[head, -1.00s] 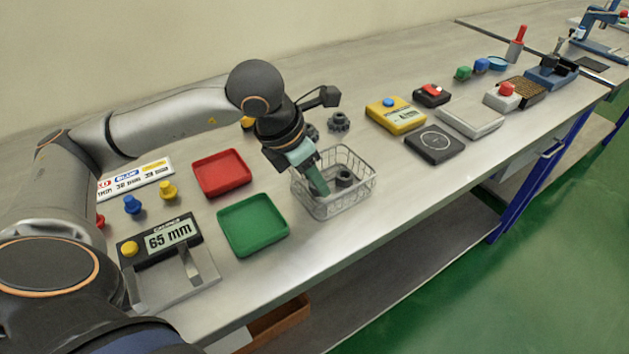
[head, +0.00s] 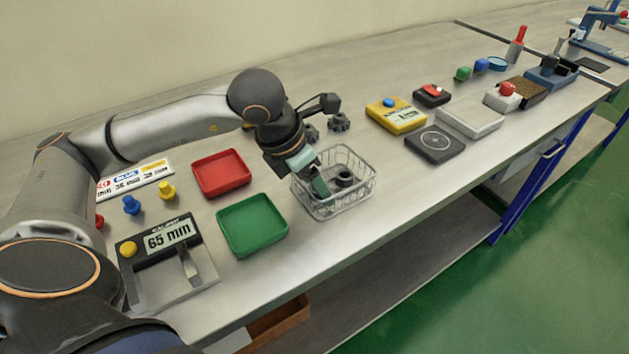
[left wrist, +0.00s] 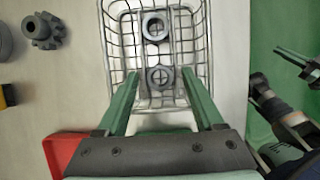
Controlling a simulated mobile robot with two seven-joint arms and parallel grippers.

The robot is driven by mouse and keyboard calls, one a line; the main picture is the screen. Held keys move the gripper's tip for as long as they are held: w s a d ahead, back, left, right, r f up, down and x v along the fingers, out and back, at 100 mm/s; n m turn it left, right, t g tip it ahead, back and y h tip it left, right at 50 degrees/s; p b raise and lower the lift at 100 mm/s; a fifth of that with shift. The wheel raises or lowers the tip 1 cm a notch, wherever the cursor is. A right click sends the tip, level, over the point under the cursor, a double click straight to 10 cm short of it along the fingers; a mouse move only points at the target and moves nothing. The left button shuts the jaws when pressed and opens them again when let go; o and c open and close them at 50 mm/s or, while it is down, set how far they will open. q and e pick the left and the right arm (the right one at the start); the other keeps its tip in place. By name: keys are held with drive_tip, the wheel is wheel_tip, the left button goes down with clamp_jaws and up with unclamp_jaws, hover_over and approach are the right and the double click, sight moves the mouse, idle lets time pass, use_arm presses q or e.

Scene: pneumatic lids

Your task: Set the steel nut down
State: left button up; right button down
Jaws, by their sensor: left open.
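The wire basket (head: 331,211) stands on the bench below my left gripper (head: 322,187). In the left wrist view two grey steel nuts lie inside the basket (left wrist: 189,52), one near (left wrist: 160,77) and one farther along (left wrist: 155,26). My left gripper (left wrist: 162,104) is open, its green fingers spread wide on either side of the nearer nut and apart from it. In the head view one nut (head: 344,179) shows in the basket beside the fingers; the other is hard to make out behind them.
A red tray (head: 221,174) and a green tray (head: 252,226) lie left of the basket. Dark gear-like parts (head: 339,122) stand behind it. A 65 mm caliper display (head: 168,236) is at front left. The bench right of the basket is clear up to a black scale (head: 435,146).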

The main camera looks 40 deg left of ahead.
use_arm(q)
drive_tip(key=shift+s+a+r, duration=0.1)
drive_tip(key=shift+r, duration=0.45)
drive_tip(key=p+v, duration=0.1)
drive_tip(key=v, duration=1)
drive_tip(key=shift+p, duration=0.35)
